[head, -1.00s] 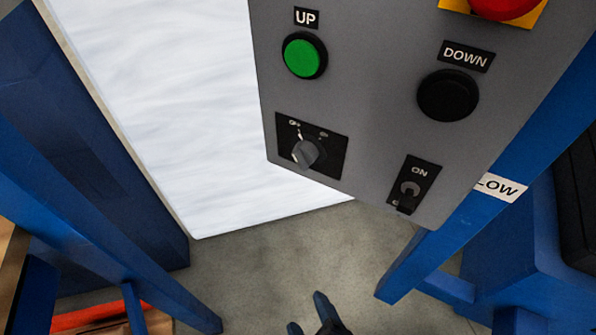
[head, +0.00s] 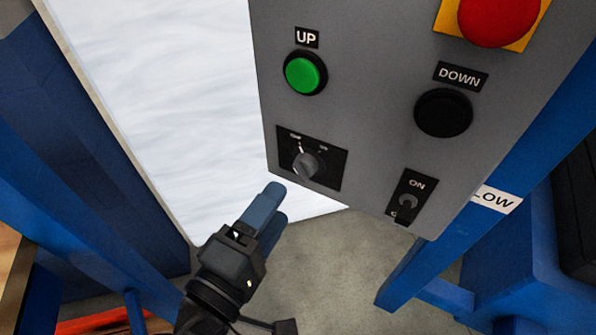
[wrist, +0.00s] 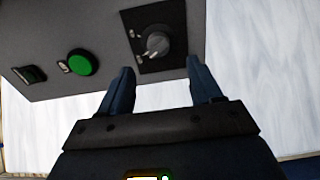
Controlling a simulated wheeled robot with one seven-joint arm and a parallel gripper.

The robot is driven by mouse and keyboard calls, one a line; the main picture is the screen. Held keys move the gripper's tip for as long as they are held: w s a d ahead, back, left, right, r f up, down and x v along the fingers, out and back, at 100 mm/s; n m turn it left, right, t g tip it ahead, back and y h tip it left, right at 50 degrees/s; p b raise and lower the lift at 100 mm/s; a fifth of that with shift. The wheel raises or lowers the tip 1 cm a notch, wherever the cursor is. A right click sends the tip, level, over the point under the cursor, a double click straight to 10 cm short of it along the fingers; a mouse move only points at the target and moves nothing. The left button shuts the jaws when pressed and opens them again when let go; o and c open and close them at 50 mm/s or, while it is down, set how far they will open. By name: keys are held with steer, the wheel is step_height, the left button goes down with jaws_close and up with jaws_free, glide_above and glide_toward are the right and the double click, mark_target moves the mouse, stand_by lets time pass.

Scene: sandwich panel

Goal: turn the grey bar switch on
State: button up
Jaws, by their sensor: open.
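The grey bar switch (head: 308,163) is a rotary knob on a black plate at the lower left of the grey panel (head: 360,130). Small marks sit above it, too small to read; its bar seems turned toward the left mark in the head view. My gripper (head: 275,197) is just below and left of the switch in the head view, apart from it. In the wrist view the switch (wrist: 155,43) lies just beyond and between the fingertips (wrist: 160,68), which are spread wide with nothing between them.
The panel also bears a green UP button (head: 304,73), a black DOWN button (head: 443,113), a red button (head: 497,18) and a toggle switch (head: 407,203) marked ON. Blue posts (head: 425,262) stand at both sides. Free space lies below the panel.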

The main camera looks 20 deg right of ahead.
mark_target(299, 176)
steer(key=shift+p+x, duration=0.35)
steer(key=shift+x, duration=3.6)
steer(key=shift+s, duration=0.1)
steer(key=shift+c, duration=0.3)
steer(key=c, duration=1)
